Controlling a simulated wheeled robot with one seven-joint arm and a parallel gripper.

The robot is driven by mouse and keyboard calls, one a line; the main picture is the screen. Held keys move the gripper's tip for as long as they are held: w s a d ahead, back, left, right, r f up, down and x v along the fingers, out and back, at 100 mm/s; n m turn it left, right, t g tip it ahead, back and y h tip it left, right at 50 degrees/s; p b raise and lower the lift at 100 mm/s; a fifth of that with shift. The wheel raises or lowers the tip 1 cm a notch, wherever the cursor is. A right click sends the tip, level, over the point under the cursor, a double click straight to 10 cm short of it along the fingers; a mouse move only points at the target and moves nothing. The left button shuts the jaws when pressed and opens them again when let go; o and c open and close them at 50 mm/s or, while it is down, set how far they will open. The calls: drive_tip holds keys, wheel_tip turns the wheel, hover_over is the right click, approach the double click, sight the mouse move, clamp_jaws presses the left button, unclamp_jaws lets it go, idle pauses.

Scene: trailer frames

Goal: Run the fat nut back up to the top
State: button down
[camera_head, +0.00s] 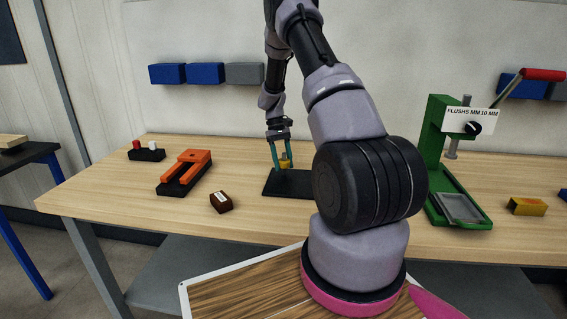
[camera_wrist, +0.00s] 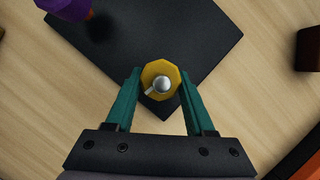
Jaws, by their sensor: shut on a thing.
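The fat nut (camera_wrist: 149,71) is yellow and many-sided. It sits around a grey upright rod (camera_wrist: 162,85) near a corner of a black base plate (camera_wrist: 190,30). In the head view the nut (camera_head: 285,164) shows small above the plate (camera_head: 284,189). My gripper (camera_wrist: 160,78) comes from above, with its teal fingers on both sides of the nut, shut on it. In the head view my gripper (camera_head: 281,156) stands over the plate's left part. The nut's height on the rod is hard to tell. My arm hides the plate's right part.
A purple part (camera_wrist: 66,8) stands at another part of the plate. An orange forked block (camera_head: 184,172), a brown block (camera_head: 221,202) and a black switch box (camera_head: 147,154) lie to the left. A green press (camera_head: 437,150) stands right. Bare wood lies around the plate.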

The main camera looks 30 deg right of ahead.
drive_tip(key=shift+a, duration=0.1)
idle(0.4)
drive_tip(key=shift+c, duration=1.3)
unclamp_jaws()
drive_tip(key=v, duration=1.1)
drive_tip(key=shift+f, duration=0.1)
